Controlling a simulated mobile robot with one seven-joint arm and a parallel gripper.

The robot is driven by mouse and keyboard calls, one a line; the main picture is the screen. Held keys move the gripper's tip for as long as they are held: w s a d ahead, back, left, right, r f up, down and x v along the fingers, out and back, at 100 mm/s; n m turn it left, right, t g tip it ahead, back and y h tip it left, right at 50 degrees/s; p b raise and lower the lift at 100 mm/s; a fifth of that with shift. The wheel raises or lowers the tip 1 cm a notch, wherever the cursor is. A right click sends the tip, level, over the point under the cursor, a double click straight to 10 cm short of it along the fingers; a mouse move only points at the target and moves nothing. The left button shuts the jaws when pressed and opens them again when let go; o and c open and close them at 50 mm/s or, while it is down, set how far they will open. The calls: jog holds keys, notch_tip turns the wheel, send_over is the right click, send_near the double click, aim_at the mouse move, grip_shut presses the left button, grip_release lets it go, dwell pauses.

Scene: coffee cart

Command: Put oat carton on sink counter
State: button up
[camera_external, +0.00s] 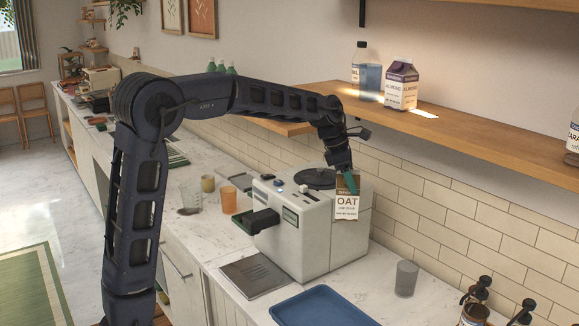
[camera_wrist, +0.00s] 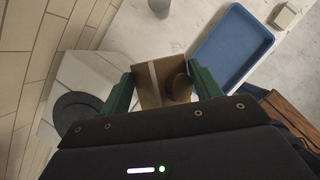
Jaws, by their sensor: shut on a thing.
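The oat carton (camera_external: 346,207) is white with a brown top and the word OAT on its front. It is upright in front of the coffee machine's right side, above the counter. My gripper (camera_external: 343,178) is shut on its top, with green fingers on either side. In the wrist view my gripper (camera_wrist: 163,88) holds the carton (camera_wrist: 150,82), whose brown top and round cap show between the fingers. The marble counter (camera_external: 345,280) runs below. I cannot tell which stretch is the sink counter; no sink is clearly visible.
A white coffee machine (camera_external: 303,243) stands beside the carton. A blue tray (camera_external: 325,308) and a grey cup (camera_external: 406,278) are on the near counter. Pump bottles (camera_external: 476,300) stand at right. A wooden shelf (camera_external: 470,133) with an almond carton (camera_external: 401,85) hangs above.

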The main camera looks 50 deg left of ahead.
jog(key=a+r, duration=0.1)
jog(key=s+a+r+n, duration=0.1)
jog(key=shift+r+n, duration=0.3)
jog(key=shift+r, duration=0.1)
jog(key=s+a+r+n+y, duration=0.1)
jog(key=a+n, duration=0.1)
jog(key=a, duration=1.5)
jog(key=s+a+r+n+y, duration=0.1)
jog(key=a+r, duration=0.1)
jog(key=a, duration=1.5)
jog(key=s+a+f+n+t+y, duration=0.1)
jog(key=s+a+f+n, duration=0.1)
jog(key=s+a+f, duration=0.55)
jog(key=s+a+f+n, duration=0.2)
jog(key=s+a+f, duration=0.3)
jog(key=s+a, duration=0.5)
notch_tip(320, 180, down, 20)
jog(key=w+a, duration=0.1)
jog(key=shift+w+a+r, duration=0.15)
jog(key=shift+r, duration=0.1)
jog(key=shift+f, duration=0.1)
jog(key=o, duration=1.8)
jog(key=shift+o, duration=0.2)
